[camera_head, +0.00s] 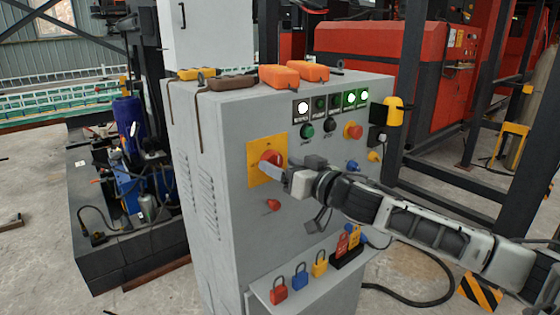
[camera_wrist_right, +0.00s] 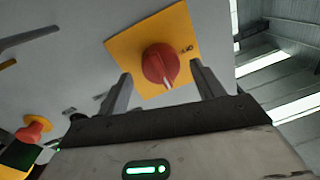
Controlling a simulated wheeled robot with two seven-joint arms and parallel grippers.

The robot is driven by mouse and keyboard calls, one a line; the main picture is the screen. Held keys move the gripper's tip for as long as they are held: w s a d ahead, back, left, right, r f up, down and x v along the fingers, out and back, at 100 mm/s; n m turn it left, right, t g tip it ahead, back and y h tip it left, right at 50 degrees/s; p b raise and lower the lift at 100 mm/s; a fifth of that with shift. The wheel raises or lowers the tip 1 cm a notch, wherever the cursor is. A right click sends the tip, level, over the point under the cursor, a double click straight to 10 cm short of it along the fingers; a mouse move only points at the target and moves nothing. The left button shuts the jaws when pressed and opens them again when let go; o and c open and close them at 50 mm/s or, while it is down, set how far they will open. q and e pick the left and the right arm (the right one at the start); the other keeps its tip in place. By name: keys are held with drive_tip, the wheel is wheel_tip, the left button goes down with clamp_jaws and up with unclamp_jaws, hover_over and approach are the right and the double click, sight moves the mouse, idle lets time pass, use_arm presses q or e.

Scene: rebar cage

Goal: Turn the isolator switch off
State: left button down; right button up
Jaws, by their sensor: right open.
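The isolator switch is a red rotary knob (camera_head: 271,158) on a yellow plate (camera_head: 254,172), on the front of the grey cabinet. In the right wrist view the knob (camera_wrist_right: 158,64) has a pale pointer mark directed toward the bottom of the picture. Small dark lettering sits on the plate (camera_wrist_right: 178,22) to the right of the knob. My right gripper (camera_head: 276,172) is at the switch, partly covering it in the head view. In the wrist view its open fingers (camera_wrist_right: 162,88) stand either side of the knob, with visible gaps. My left gripper is not in view.
The cabinet (camera_head: 225,130) carries lit indicators (camera_head: 330,101), a red push button (camera_head: 353,131) and a small red knob (camera_head: 273,205). Orange boxes (camera_head: 279,76) lie on top. Black machinery stands left.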

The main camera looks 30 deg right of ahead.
drive_tip(key=shift+w+a, duration=0.15)
drive_tip(key=shift+w, duration=0.55)
drive_tip(key=c, duration=1)
